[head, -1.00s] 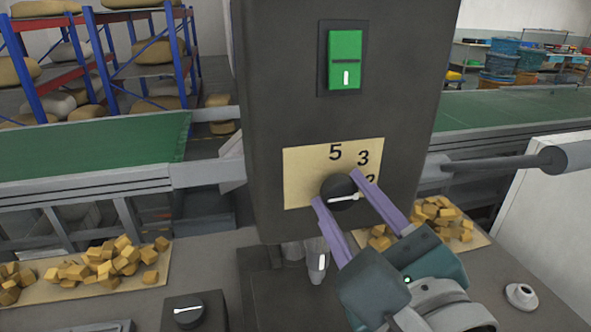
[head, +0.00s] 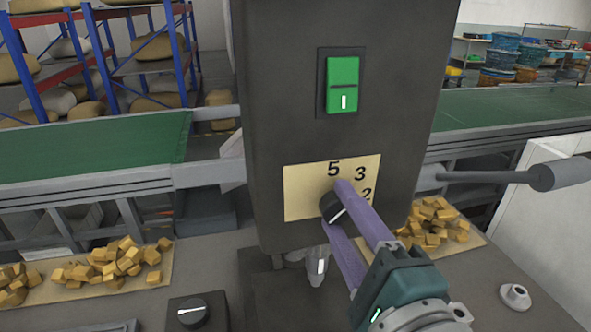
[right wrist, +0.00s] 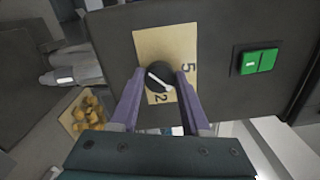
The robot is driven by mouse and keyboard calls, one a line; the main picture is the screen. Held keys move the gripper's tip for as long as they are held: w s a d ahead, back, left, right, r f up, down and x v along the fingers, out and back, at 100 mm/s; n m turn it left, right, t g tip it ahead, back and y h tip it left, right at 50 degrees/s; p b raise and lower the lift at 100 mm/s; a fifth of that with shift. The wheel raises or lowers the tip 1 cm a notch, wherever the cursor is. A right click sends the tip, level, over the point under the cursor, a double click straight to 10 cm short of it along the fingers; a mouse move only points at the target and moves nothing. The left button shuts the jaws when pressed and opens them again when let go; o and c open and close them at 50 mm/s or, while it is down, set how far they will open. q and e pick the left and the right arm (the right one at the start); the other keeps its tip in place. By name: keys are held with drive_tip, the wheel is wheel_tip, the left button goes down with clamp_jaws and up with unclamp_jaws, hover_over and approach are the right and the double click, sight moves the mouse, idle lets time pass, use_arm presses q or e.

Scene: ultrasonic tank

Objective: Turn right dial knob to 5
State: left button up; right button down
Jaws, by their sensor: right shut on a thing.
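The right dial knob (head: 331,209) is black and round with a white pointer line, on a tan plate (head: 300,193) marked 5, 3 and 2. In the head view the pointer slants up to the right. In the right wrist view the knob (right wrist: 158,77) has its line aimed between the 2 and the right-hand finger, which hides the 3. My right gripper (head: 336,205) is shut on the knob, one purple finger on its upper side and one below; it also shows in the right wrist view (right wrist: 160,78). My left gripper is out of view.
A green switch (head: 342,84) sits above the plate on the dark machine housing (head: 270,110). Another black knob (head: 192,312) is on a box at lower left. A grey handle bar (head: 500,177) sticks out right. Wooden blocks (head: 115,263) lie on both sides.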

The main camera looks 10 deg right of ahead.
drive_tip(key=n+p, duration=0.1)
drive_tip(key=n, duration=0.3)
drive_tip(key=shift+r+n, duration=0.1)
drive_tip(key=shift+n, duration=0.2)
drive_tip(key=shift+n+p, duration=0.75)
drive_tip(key=shift+n, duration=1.55)
drive_tip(key=shift+c, duration=1.9)
unclamp_jaws()
